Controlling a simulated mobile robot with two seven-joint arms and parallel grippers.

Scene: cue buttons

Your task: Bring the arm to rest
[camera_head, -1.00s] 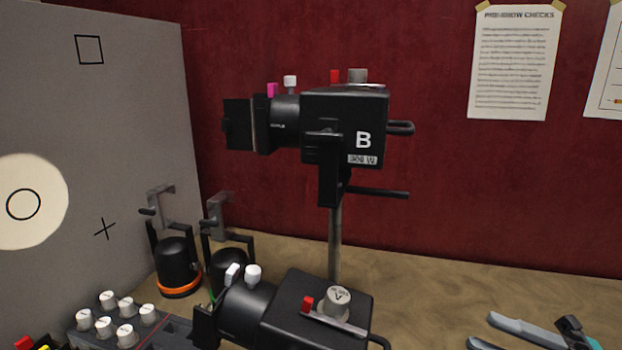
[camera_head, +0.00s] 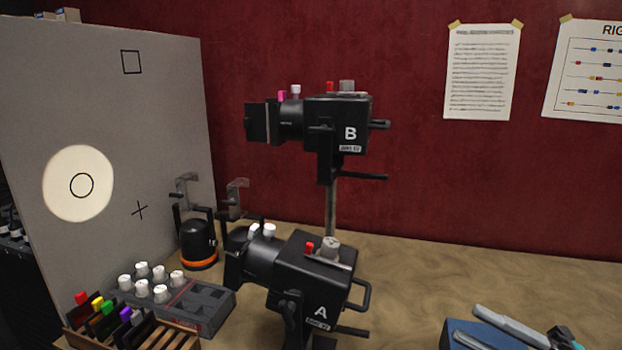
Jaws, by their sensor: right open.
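My right gripper (camera_head: 466,322) is at the bottom right, with two long light-grey fingers pointing left and apart. It is open, with nothing seen between the fingers. Its black and teal rear part is cut by the frame edge. A blue object (camera_head: 480,338) shows below and behind the fingers. The gripper is well right of lamp A (camera_head: 310,275) and clear of it. Lamp B (camera_head: 338,125) stands on a pole above lamp A. My left gripper is not in view.
A grey board (camera_head: 110,110) with a round light spot stands left. A console (camera_head: 205,305) with white knobs and a rack (camera_head: 180,338) of coloured-tab pieces are bottom left. A black lamp with an orange ring (camera_head: 198,245) stands behind. The table (camera_head: 430,275) is bare between lamp A and my gripper.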

